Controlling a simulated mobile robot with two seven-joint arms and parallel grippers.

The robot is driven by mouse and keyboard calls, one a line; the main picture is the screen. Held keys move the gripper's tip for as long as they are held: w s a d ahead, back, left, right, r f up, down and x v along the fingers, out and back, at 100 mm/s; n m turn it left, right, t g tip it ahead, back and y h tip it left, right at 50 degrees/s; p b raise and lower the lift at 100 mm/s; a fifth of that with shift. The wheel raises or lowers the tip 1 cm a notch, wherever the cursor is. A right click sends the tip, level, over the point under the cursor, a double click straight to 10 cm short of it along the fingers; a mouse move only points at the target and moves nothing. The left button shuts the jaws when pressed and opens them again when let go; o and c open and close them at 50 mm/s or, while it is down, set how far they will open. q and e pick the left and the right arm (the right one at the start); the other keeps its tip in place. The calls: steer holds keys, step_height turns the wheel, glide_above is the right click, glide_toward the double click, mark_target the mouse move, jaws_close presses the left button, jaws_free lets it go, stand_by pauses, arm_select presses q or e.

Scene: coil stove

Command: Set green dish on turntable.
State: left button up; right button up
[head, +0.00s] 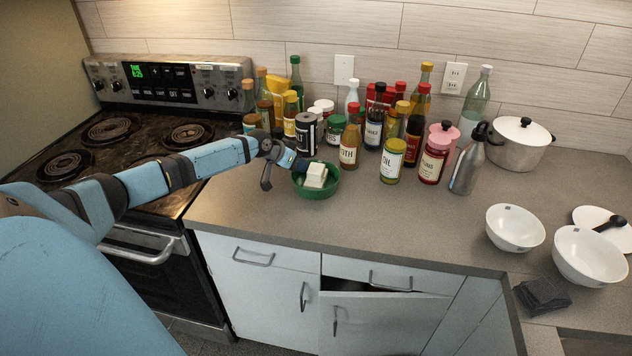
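The green dish (316,190) is a small round bowl on the grey counter, left of the middle of the head view. A pale, butter-like block (316,175) lies in it. My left gripper (281,169) is at the dish's left rim. Its fingers are spread, one outside the dish on the left and one near the rim and block. I cannot tell whether either finger touches the dish. My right gripper is out of view. No turntable can be made out; the crowded bottles may hide it.
Several bottles and jars, including an oil jar (392,162), crowd the counter behind the dish. A steel flask (467,165), pot (519,145) and white bowls (514,228) stand right. The coil stove (110,150) is left. Counter in front and right of the dish is clear.

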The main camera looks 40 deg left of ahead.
arm_select(q)
steer(key=shift+w+f, duration=0.1)
jaws_close()
steer(key=shift+r, duration=0.2)
